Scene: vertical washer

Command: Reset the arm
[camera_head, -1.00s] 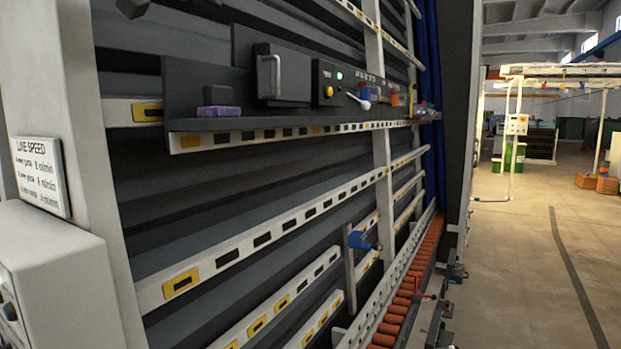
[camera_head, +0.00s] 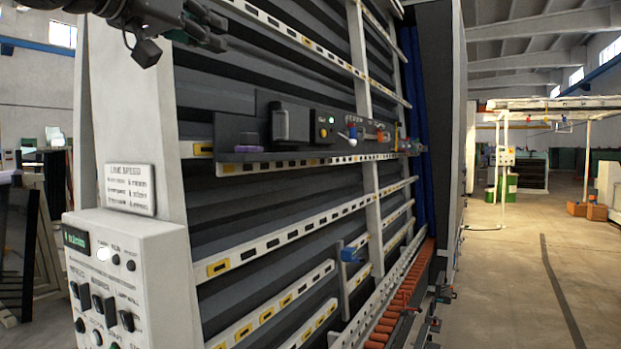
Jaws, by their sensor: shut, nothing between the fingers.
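My arm reaches in from the top left of the head view. My gripper (camera_head: 214,30) is a dark, jointed shape at the top, in front of the upper part of the vertical washer (camera_head: 290,100). It is shut, with nothing seen in it. It appears above the washer's shelf and apart from it, though its exact distance from the washer's face is hard to judge. Most of my arm is outside the view.
A control box (camera_head: 130,280) with knobs stands at the lower left below a sign (camera_head: 131,189). A shelf (camera_head: 300,158) on the washer holds a purple block (camera_head: 249,149) and small items. Orange rollers (camera_head: 395,305) run along the base. The floor (camera_head: 530,270) at right is mostly clear.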

